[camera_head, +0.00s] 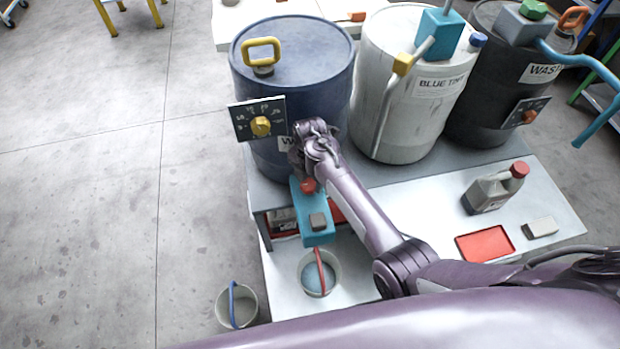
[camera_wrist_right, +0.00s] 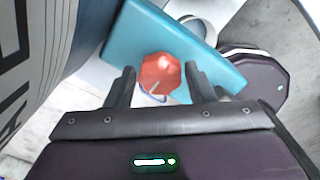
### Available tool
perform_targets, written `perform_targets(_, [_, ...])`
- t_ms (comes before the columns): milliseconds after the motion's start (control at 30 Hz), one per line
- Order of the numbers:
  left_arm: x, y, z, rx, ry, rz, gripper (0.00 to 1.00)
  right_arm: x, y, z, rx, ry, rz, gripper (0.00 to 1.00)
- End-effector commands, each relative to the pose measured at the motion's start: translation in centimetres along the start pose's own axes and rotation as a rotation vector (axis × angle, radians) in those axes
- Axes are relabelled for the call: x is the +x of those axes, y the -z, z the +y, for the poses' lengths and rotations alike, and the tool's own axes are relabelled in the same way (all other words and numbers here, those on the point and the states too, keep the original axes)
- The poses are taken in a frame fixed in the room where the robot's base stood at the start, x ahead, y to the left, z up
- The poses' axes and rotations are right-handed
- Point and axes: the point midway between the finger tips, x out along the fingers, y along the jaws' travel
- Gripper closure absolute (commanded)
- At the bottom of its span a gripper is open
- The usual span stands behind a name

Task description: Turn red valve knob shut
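The red valve knob (camera_head: 308,185) sits on a teal block (camera_head: 318,238) in front of the blue drum. In the right wrist view the knob (camera_wrist_right: 162,74) is a faceted red cap with a pale mark, on the teal panel (camera_wrist_right: 215,72). My right gripper (camera_head: 304,172) is at the knob, reaching down from above. In the wrist view its two fingers (camera_wrist_right: 160,80) are spread, one on each side of the knob. A gap shows beside the knob, and contact cannot be made out. My left gripper is not in view.
The blue drum (camera_head: 290,90), with a yellow dial knob (camera_head: 261,126), stands close to my right gripper. A white drum (camera_head: 400,110) and a black drum (camera_head: 490,115) stand to the right. A bucket (camera_head: 312,280), red tray (camera_head: 485,244) and jug (camera_head: 490,192) stand nearer.

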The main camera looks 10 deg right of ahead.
Motion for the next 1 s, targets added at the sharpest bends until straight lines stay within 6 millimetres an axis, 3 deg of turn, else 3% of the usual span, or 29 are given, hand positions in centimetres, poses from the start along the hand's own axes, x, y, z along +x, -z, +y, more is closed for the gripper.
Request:
perform_targets(33, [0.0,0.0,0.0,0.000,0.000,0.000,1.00,0.0,0.0,0.0,0.000,0.000,0.000,0.58])
perform_targets(200, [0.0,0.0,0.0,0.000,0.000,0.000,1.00,0.0,0.0,0.0,0.000,0.000,0.000,0.80])
perform_targets(567, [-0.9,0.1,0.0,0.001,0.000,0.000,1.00,-0.2,0.0,-0.1,0.058,0.001,0.001,0.80])
perform_targets(1000, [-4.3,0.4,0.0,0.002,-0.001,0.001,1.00,-0.4,0.0,-0.2,0.403,0.003,0.001,0.80])
